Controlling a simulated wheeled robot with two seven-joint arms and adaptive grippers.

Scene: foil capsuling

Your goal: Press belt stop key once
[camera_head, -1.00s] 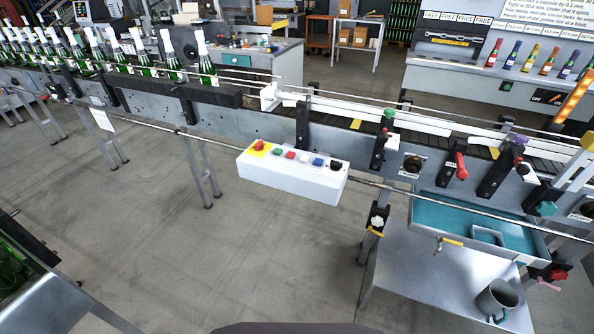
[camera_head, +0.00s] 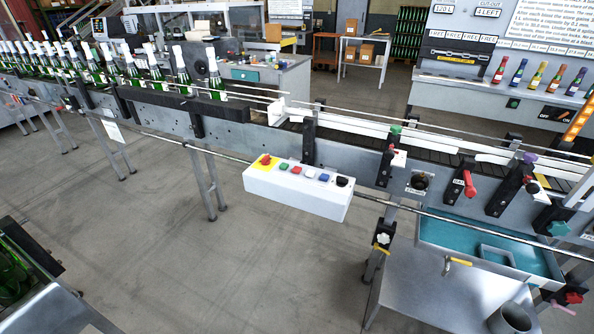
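A white control box (camera_head: 296,193) is mounted on the near side of the conveyor belt line, in the middle of the head view. Its top carries a row of keys. At the left end is a red mushroom button (camera_head: 266,160) on a yellow patch. To its right come a green key (camera_head: 283,166), a red key (camera_head: 295,170), a white key (camera_head: 309,174), a blue key (camera_head: 323,177) and a black knob (camera_head: 342,181). Their labels are too small to read. Neither of my grippers is in the picture.
The conveyor (camera_head: 230,114) runs from upper left to lower right, with several foil-topped green bottles (camera_head: 182,72) at its left. A teal tray (camera_head: 500,253) and a metal mug (camera_head: 510,318) are at lower right. A bottle crate (camera_head: 18,265) stands at lower left. The floor (camera_head: 190,265) between is clear.

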